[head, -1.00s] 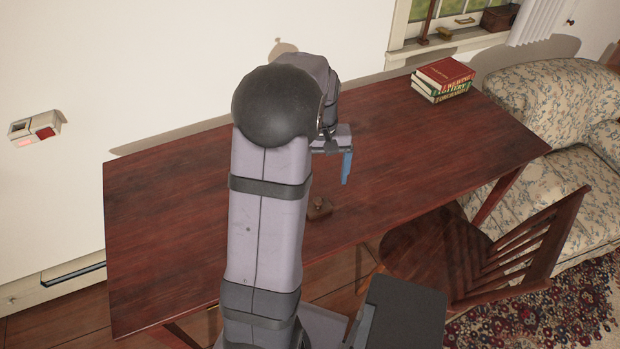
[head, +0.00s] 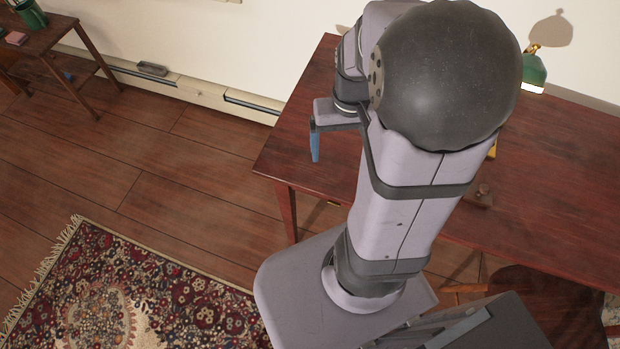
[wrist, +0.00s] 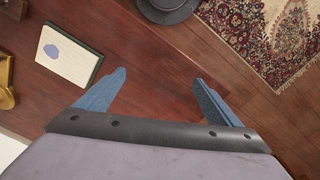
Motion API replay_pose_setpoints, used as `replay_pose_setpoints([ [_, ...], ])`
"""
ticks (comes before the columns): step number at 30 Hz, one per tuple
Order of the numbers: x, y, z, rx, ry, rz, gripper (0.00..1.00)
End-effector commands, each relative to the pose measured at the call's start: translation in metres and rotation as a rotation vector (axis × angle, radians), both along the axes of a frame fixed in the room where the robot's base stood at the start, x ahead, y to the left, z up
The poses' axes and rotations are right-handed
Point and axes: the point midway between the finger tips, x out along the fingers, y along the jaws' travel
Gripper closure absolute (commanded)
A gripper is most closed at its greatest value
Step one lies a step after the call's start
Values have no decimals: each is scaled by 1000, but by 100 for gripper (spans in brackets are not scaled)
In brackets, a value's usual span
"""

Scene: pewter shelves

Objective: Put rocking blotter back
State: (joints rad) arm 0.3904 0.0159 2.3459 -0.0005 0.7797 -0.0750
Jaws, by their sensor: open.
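The rocking blotter (head: 480,196), a small brown wooden piece with a round knob, appears to rest near the front edge of the dark red desk (head: 560,170). In the head view it is just right of my arm, which may hide part of it. My gripper (head: 315,158) is to the left of it, over the desk's left end, with one blue finger showing. In the wrist view, my gripper (wrist: 160,77) has its two blue fingers wide apart with nothing between them. The blotter is not recognizable in that view.
A pad (wrist: 70,54) with a blue-grey blot lies on the desk, beside a brass object (wrist: 5,85). A green-shaded lamp (head: 535,72) stands at the back. A side table (head: 45,40) holds a green mug (head: 31,13). A chair (head: 550,300) stands at the desk's front.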

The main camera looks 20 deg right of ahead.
Motion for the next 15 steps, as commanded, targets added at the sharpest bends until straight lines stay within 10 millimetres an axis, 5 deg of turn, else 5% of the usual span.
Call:
replay_pose_setpoints([
  [1, -3, 24, -1, 0, 0, 69, 13],
  [6, -20, 77, -7, -1, 0, 223, 13],
  [15, -37, 106, -12, -1, 0, 321, 13],
])
